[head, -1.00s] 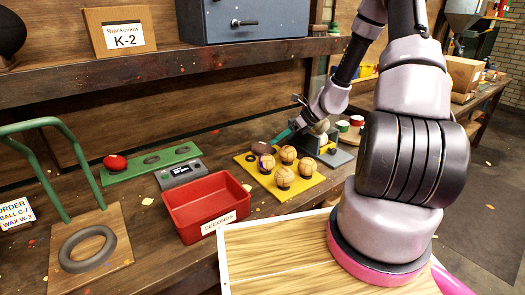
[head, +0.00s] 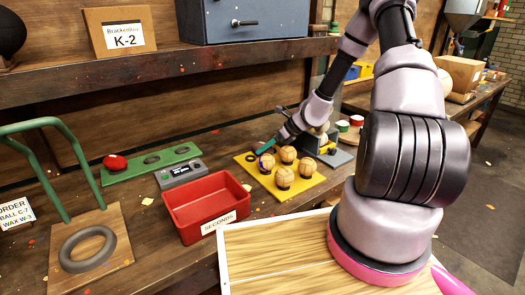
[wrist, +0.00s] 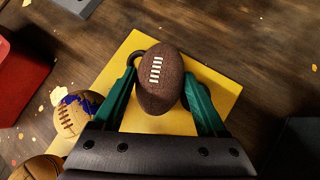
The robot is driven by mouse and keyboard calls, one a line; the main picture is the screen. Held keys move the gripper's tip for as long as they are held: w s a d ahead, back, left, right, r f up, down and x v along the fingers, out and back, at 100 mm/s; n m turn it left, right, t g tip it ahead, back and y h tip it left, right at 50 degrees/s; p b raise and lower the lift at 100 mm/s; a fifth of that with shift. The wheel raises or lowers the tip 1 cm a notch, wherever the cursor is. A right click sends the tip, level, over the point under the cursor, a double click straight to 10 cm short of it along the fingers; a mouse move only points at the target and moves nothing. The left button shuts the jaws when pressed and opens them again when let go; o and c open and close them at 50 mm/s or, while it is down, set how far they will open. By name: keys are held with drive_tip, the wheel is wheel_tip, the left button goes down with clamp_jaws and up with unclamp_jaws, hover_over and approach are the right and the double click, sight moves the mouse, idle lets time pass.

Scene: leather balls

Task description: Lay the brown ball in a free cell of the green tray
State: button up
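The brown ball (wrist: 160,75) is dark and oval with white laces. In the wrist view it lies between the green fingertips of my gripper (wrist: 160,78), over the yellow board (wrist: 208,88). The fingers flank it closely, but I cannot tell whether they press on it. In the head view my gripper (head: 266,147) is low over the back of the yellow board (head: 308,190) and hides the brown ball. The green tray (head: 124,177) lies to the left, with a red ball (head: 115,163) in its left cell. Its middle and right ring cells are empty.
Several tan balls (head: 288,154) sit on the yellow board beside my gripper. A red bin (head: 205,202) marked SECONDS and a grey display box (head: 181,173) stand between the board and the green tray. A shelf (head: 150,78) runs above the bench.

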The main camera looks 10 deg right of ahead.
drive_tip(key=c, duration=0.5)
wheel_tip(320, 180, up, 17)
drive_tip(key=shift+w+d+r+m+t+h, duration=0.45)
drive_tip(key=shift+d+r+m+t+h, duration=0.45)
drive_tip(key=shift+d+m, duration=0.55)
drive_tip(key=shift+w+d+r+m+t+h, duration=0.4)
drive_tip(key=shift+d+r+m+t+h, duration=0.3)
drive_tip(key=shift+d+r+m+h, duration=0.7)
drive_tip(key=shift+w+d+r+m+t+h, duration=0.45)
drive_tip(key=shift+d+m+t, duration=0.55)
drive_tip(key=shift+m, duration=0.85)
